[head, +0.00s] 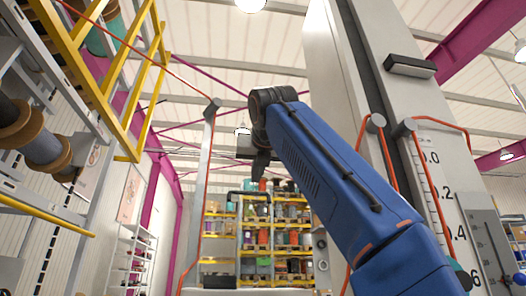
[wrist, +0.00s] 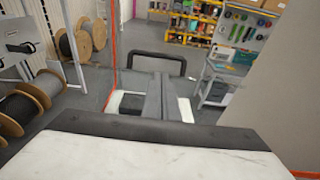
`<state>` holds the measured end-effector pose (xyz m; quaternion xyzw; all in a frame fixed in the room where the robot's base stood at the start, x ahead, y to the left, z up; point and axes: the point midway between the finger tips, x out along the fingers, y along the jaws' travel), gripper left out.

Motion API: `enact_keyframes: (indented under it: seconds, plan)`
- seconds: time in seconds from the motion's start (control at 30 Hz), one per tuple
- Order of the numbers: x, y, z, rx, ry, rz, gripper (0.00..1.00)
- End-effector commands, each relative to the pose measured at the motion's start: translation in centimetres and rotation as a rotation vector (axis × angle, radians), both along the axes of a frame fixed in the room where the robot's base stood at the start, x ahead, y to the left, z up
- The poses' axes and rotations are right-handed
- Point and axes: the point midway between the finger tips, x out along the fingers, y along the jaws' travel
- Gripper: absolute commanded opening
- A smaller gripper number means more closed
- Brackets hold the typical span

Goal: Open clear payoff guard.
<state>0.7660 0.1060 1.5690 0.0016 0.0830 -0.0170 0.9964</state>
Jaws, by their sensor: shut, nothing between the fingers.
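The clear payoff guard (head: 203,175) appears in the head view as a see-through panel with orange-red edging; its left edge also shows in the wrist view (wrist: 114,35). A black U-shaped handle (head: 233,192) is low on it, and it also shows in the wrist view (wrist: 131,53). My gripper (head: 260,172) points down just above the handle in the head view. In the wrist view my gripper (wrist: 157,95) is shut and empty, with its grey fingers overlapping the handle's middle. I cannot tell whether they touch it. The guard looks closed.
Yellow framing and a reel (head: 45,150) stand at the left. Cable reels (wrist: 85,38) stand on the floor at the left in the wrist view. Stocked shelves (head: 270,235) and a workbench (wrist: 222,80) are behind. A grey post with a scale (head: 440,180) rises at the right.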

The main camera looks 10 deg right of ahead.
Motion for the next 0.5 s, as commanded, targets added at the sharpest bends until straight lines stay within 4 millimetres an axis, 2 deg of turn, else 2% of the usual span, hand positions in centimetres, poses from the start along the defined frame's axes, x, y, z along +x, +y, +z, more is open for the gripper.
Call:
enact_keyframes:
  seconds: [0.03,0.2,0.5]
  plan:
    - [-1.0,0.0,0.2,0.000,-0.002,0.003,0.00]
    - [-3.5,0.1,0.6,0.000,-0.002,0.004,0.00]
    - [-7.2,0.3,1.3,0.000,-0.003,0.004,0.00]
